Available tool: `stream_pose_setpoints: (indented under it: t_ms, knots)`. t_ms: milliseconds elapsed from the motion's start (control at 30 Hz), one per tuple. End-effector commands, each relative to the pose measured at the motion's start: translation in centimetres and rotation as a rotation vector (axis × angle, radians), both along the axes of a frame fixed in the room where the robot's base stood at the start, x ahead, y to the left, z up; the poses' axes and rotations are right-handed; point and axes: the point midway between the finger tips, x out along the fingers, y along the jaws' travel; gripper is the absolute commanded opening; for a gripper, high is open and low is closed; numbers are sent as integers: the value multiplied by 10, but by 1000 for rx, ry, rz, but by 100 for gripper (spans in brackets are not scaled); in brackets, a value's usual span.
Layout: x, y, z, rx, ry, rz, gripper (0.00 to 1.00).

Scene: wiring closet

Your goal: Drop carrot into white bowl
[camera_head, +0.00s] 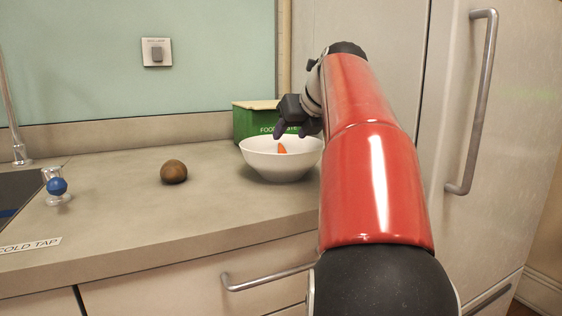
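The white bowl (272,168) stands upright on the counter, just left of my red arm. A small orange piece of the carrot (282,148) shows inside the bowl's opening, against its inner wall. My dark gripper (279,135) is over the bowl, pointing down towards it at the back rim. The fingers are small and partly overlapped, so I cannot tell whether they are open or shut, or whether they touch the carrot. The rest of the carrot is hidden.
A green food waste box (243,121) stands behind the bowl. A brown round object (174,171) lies on the counter (130,220) to the left. A blue-knobbed cold tap (57,186) and a sink are at far left. A tall cabinet door (480,190) stands at right.

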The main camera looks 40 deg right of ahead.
Motion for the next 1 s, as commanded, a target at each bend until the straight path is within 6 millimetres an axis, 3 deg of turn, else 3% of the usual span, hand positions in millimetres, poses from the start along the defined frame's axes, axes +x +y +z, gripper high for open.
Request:
stream_pose_setpoints:
  t_ms: [367, 700, 1000]
  knots:
    - [-4, 0, 3, 0, 0, -2, 52]
    - [-45, 9, 38, -2, 1, -2, 52]
    - [-60, 12, 49, 1, 0, 1, 52]
